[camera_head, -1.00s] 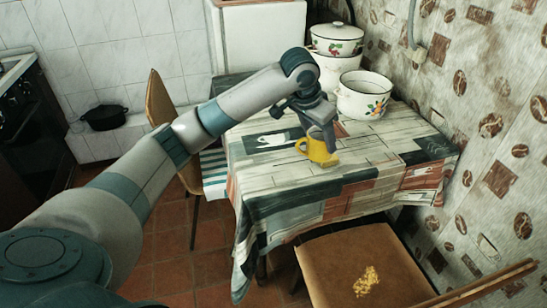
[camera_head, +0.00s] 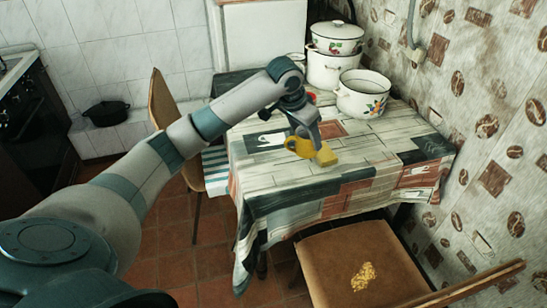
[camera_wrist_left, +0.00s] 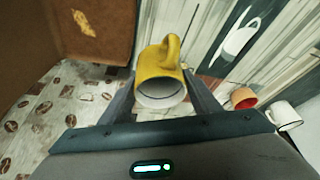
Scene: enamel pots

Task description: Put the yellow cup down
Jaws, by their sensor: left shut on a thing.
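The yellow cup (camera_head: 303,147) is in my left gripper (camera_head: 316,140), over the middle of the patterned table (camera_head: 285,185) in the head view. My arm hides part of the cup, and its handle side shows at the left. A blocky yellow patch shows just right of the finger; I cannot tell whether it is part of the cup. In the left wrist view the cup (camera_wrist_left: 160,75) sits between the two fingers, its open mouth toward the camera and its handle at the top. I cannot tell whether it touches the table. My right gripper is not in view.
White enamel pots with painted decoration (camera_head: 363,95) stand at the back of the table near the wall. A small orange-red vessel (camera_wrist_left: 243,98) shows in the left wrist view. A brown chair (camera_head: 345,255) stands at the front. The front of the table is clear.

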